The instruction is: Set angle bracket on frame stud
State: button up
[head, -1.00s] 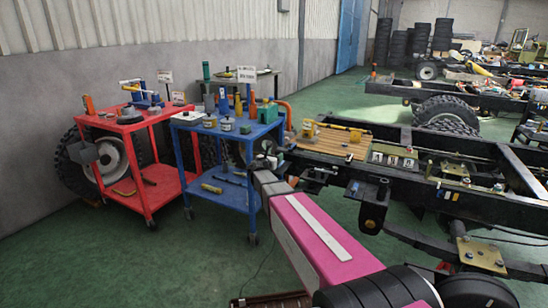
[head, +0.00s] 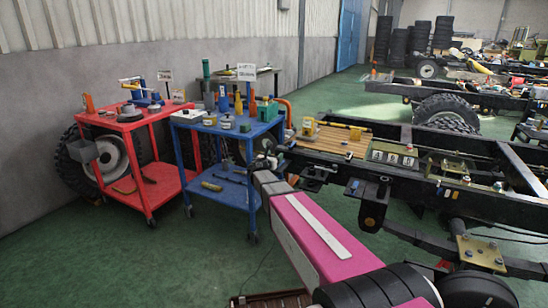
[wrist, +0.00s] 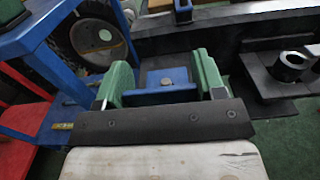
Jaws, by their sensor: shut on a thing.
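My gripper (wrist: 163,76) has two green fingers in the wrist view, shut on a blue angle bracket (wrist: 182,75). The bracket spans between the fingers, with a small brownish round spot at its middle; I cannot tell whether that is a hole or a bolt. In the head view my gripper (head: 268,160) is small and dark at the end of my pink arm, between the blue cart and the chassis frame (head: 402,207). The bracket cannot be made out there. I cannot pick out the frame stud with certainty in either view.
A blue cart (head: 229,194) with tools stands left of my gripper, and a red cart (head: 150,214) beyond it. A wooden board (head: 345,146) and a tray of parts (head: 393,154) lie on the frame. A black ring-topped fitting (wrist: 290,66) is at the right in the wrist view.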

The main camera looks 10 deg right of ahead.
jog(key=shift+f, duration=0.35)
dwell(0.5)
jog(key=o, duration=1.3)
jog(key=shift+c, duration=0.2)
jog(key=shift+r, duration=0.2)
jog(key=shift+r, duration=1.25)
notch_tip(320, 180, up, 5)
jog(key=shift+r, duration=0.1)
